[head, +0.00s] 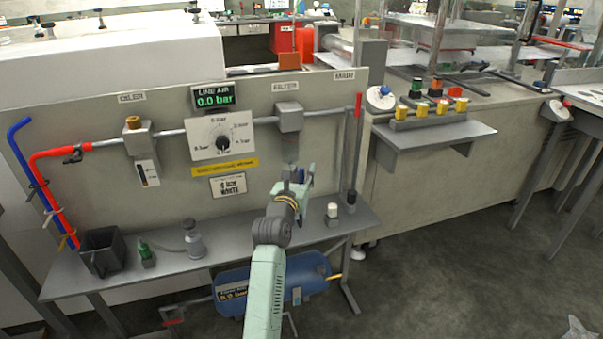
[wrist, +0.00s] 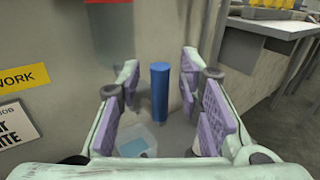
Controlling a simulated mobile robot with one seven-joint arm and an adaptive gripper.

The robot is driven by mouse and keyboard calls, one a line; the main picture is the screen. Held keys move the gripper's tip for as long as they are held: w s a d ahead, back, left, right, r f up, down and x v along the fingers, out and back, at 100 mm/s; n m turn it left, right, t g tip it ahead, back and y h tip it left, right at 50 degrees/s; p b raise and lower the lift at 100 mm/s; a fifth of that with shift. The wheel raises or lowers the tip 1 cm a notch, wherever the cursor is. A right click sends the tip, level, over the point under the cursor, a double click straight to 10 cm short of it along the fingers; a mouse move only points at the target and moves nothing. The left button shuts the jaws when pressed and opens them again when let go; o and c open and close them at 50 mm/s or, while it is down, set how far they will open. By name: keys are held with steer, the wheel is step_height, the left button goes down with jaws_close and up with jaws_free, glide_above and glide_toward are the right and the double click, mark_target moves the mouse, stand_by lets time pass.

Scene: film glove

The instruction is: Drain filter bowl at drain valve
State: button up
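The filter block (head: 289,117) sits on the pipe under the FILTER label, with a faint clear bowl (head: 291,150) below it. My gripper (head: 294,180) is just below the bowl, in front of the panel. In the wrist view my gripper (wrist: 170,110) is open, its lilac pads apart. An upright blue cylinder (wrist: 160,90) shows between the fingers, with gaps at both sides. I cannot tell if it is the drain valve. A clear piece with blue in it (wrist: 137,147) is lower in the gap; its identity is unclear. No drain valve is clearly recognisable in the head view.
A grey bench (head: 230,262) below the panel bears a dark bin (head: 103,252), a green bottle (head: 147,254), a grey jar (head: 194,240) and small capped items (head: 332,213). A red-handled lever (head: 358,105) is right of the filter. A blue tank (head: 270,285) lies under the bench.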

steer(key=shift+c, duration=0.5)
jaws_close()
